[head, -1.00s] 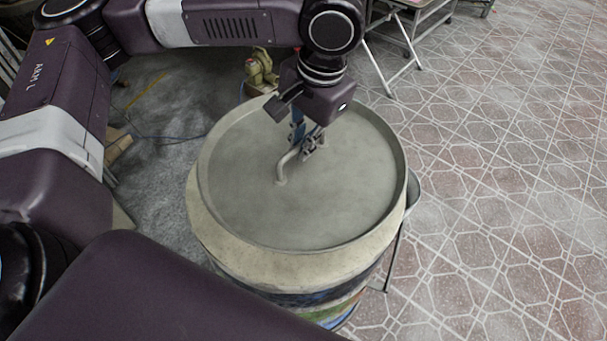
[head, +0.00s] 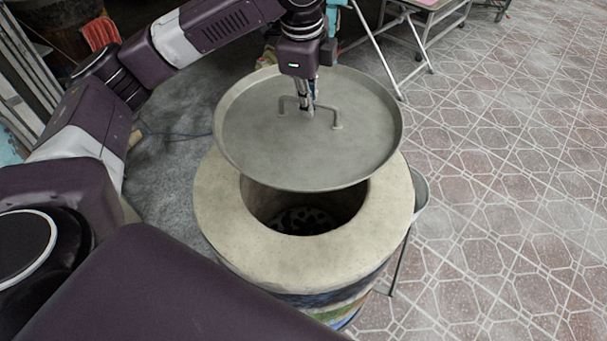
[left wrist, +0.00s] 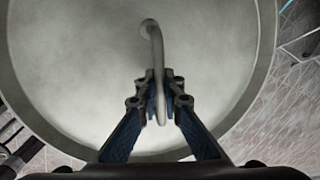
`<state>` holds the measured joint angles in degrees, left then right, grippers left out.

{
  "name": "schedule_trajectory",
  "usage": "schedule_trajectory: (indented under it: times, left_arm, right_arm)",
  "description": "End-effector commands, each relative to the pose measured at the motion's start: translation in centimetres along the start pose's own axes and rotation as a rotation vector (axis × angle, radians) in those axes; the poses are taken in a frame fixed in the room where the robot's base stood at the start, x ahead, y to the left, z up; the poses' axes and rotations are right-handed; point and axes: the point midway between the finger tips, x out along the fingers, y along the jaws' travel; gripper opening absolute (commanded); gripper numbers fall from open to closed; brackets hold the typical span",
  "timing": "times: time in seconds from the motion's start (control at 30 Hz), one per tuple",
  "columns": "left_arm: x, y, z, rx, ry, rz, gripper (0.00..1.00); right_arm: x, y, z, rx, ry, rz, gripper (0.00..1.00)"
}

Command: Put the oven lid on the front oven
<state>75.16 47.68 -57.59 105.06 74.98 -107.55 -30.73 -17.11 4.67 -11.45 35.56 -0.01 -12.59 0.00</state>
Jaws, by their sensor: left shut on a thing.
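The oven lid (head: 270,150) is a round, shallow grey metal pan with a raised rim and a bent bar handle (head: 336,118). My left gripper (head: 308,108) is shut on the handle and holds the lid above the front oven (head: 225,215). In the left wrist view the fingers (left wrist: 160,100) close around the handle bar, with the lid (left wrist: 80,80) behind. The lid looks slightly tilted and covers the back part of the oven's top. The front part of the dark round opening shows, with a perforated grate inside. My right gripper is not in view.
A metal-framed table (head: 425,30) stands at the back right. A grey container (head: 419,190) hangs at the oven's right side. Red cloth (head: 100,33) and pale slats are at the back left. Tiled floor on the right is open.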

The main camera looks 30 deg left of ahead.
Motion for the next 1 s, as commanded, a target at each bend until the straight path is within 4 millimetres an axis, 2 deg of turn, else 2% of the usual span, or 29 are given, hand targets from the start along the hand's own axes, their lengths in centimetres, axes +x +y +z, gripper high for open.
schedule_trajectory:
  times: [0.23,0.33,0.8,1.0]
  left_arm:
    - [0.3,-0.8,1.1,0.093,0.019,-0.003,0.00]
    - [1.4,-0.6,1.2,0.103,0.019,0.000,0.00]
    - [12.3,1.7,1.2,0.104,0.020,0.000,0.00]
    - [15.1,2.1,1.2,0.103,0.021,-0.002,0.00]
  right_arm:
    - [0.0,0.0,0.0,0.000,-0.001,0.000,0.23]
    - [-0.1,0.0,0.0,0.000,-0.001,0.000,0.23]
    - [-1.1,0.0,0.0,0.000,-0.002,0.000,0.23]
    - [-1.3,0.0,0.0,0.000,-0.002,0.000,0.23]
